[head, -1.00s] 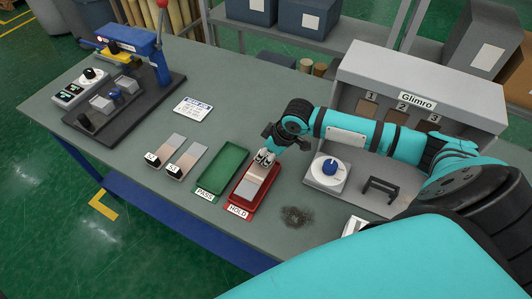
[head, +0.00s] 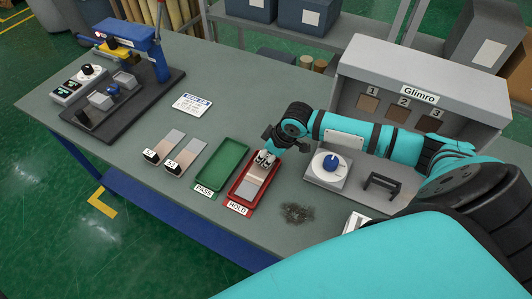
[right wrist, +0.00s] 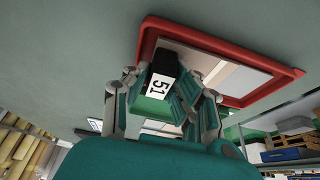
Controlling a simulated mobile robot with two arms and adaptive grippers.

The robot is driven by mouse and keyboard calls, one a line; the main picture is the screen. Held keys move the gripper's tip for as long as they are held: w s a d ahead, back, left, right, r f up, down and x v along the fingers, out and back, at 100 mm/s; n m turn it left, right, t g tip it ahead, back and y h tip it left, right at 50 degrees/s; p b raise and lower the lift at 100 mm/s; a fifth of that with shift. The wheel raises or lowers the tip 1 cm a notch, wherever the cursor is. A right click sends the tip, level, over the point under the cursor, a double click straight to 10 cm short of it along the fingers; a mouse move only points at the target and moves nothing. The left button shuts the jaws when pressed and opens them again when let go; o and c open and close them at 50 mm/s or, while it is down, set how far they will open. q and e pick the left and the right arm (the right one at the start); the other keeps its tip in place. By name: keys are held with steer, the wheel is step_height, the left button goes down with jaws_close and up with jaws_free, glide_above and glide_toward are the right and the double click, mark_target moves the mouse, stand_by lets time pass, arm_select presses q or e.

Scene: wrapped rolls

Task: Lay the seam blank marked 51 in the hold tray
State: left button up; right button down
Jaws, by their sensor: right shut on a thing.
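My right gripper (head: 265,158) is at the back part of the red hold tray (head: 231,196), shut on a seam blank (head: 254,183). In the right wrist view, the blank's black end with a white label reading 51 (right wrist: 159,87) is between the fingers (right wrist: 165,100). Its two-toned strip appears to lie along the inside of the red tray (right wrist: 290,72). I cannot tell if it rests fully on the tray floor. Two more blanks, one (head: 170,141) and another (head: 189,150), lie on the table to the left; their labels are too small to read surely. My left gripper is not in view.
The empty green pass tray (head: 222,165) is just left of the hold tray. A dial unit (head: 327,172), a small dark stand (head: 382,186) and the Glimro cabinet (head: 430,75) are at the right. A blue press (head: 135,42) is at the back left.

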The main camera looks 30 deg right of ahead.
steer(key=c, duration=1)
jaws_free()
steer(key=shift+c, duration=0.2)
steer(key=shift+r, duration=0.1)
steer(key=v, duration=1.2)
